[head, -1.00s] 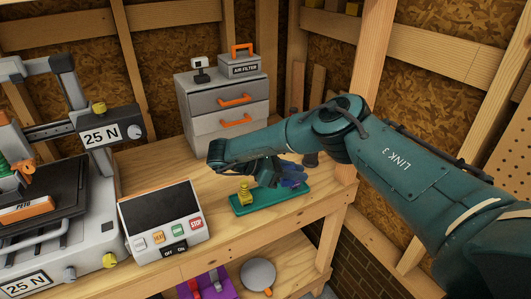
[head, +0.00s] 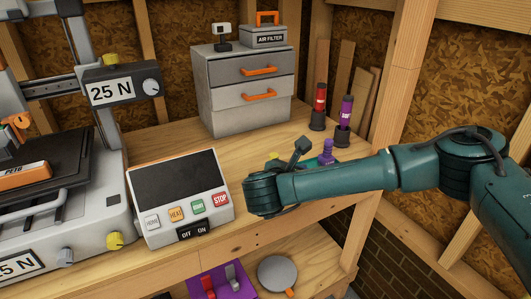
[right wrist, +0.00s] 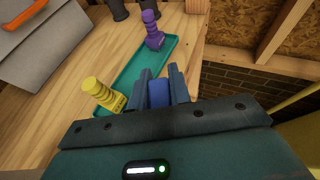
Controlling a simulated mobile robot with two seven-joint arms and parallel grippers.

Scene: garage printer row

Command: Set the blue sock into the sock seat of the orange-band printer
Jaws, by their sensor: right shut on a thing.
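My right gripper (right wrist: 160,85) is shut on the blue sock (right wrist: 159,94), seen between its fingers in the right wrist view. In the head view the right gripper (head: 287,155) is over the bench, right of the control box; the blue sock is hidden there. A teal tray (right wrist: 152,62) lies beyond the fingers, holding a yellow sock (right wrist: 103,94) and a purple sock (right wrist: 152,30); the purple sock also shows in the head view (head: 326,153). A printer (head: 95,220) with an orange strip (head: 22,175) stands at left, partly cut off. Its sock seat cannot be made out.
The control box (head: 178,185) stands between printer and arm. Grey drawers (head: 228,98) stand behind, with a red tube (head: 320,98) and a purple tube (head: 345,112) to their right. Bare bench (head: 165,140) shows before the drawers. A wooden post (head: 405,100) rises at right.

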